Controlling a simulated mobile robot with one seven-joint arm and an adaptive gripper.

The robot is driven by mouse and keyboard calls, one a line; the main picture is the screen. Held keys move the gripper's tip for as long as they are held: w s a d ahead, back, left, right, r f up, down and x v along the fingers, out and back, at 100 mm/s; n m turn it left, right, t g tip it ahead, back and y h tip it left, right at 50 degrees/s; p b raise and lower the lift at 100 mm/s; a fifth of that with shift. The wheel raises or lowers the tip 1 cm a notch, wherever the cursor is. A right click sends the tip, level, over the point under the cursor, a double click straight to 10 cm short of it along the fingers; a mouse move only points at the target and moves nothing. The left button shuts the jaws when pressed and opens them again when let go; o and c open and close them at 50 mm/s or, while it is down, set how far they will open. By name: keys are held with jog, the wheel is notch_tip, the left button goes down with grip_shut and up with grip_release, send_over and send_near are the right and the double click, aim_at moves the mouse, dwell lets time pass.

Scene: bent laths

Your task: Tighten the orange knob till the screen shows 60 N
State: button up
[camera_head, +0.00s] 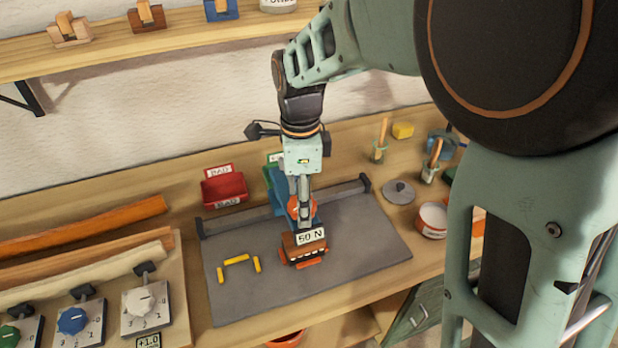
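The orange knob (295,208) shows partly behind my gripper (304,215), above the grey plate on the bench. My gripper points straight down at the knob, with its fingers in front of it. The fingers are too small and overlapped to tell whether they grip the knob or are apart. A white screen (311,237) just below reads what looks like 50 N, in small print. Under it is a brown-orange block (304,252) with a row of pale marks. A blue upright part (280,187) stands behind my gripper, partly hidden.
A red bin (226,187) stands behind. Dial boxes (147,305) and wooden laths (85,228) lie left. A red-white tin (432,220) and tool holders stand right.

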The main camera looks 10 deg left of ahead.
notch_tip(320, 180, up, 12)
dwell(0.6)
